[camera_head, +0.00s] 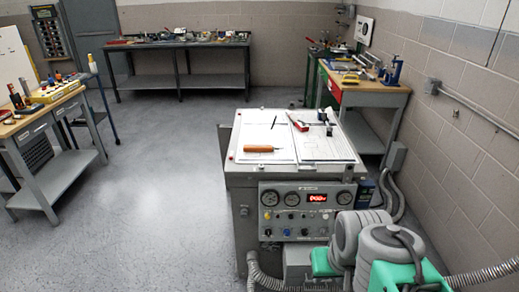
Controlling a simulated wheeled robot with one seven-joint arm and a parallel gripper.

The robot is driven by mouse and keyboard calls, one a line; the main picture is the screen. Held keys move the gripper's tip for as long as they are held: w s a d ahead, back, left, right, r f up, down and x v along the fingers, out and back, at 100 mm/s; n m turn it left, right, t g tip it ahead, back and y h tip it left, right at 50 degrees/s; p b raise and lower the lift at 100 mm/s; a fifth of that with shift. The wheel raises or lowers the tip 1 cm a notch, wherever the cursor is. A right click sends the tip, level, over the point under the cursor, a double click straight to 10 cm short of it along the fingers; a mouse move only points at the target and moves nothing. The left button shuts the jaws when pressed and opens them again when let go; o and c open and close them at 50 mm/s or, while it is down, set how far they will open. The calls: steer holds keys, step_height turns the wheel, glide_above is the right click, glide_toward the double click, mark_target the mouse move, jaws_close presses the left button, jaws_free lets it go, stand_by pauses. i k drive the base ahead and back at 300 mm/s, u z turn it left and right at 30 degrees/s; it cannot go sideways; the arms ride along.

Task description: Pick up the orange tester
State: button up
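The orange tester (260,149) appears as a small orange, elongated item lying flat on the white papers (318,146) on top of the grey control cabinet (242,190). It lies near the left front part of the top, roughly crosswise, with nothing covering it. My gripper is not visible; only grey and green parts that look like my own arm show at the lower right, in front of the cabinet and apart from the tester.
A thin dark item (274,122), a red-handled tool (298,124) and small dark objects (326,122) lie farther back on the cabinet top. A wooden workbench (374,95) stands behind right, another bench (45,110) at left. Open floor (165,170) lies left of the cabinet.

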mark_target(247, 148)
steer(key=u, duration=0.8)
steer(key=i, duration=1)
steer(key=u, duration=1.05)
steer(key=i, duration=1.05)
steer(key=z, duration=0.5)
steer(key=i, duration=0.95)
steer(key=z, duration=0.95)
steer(key=i, duration=0.3)
steer(key=z, duration=0.1)
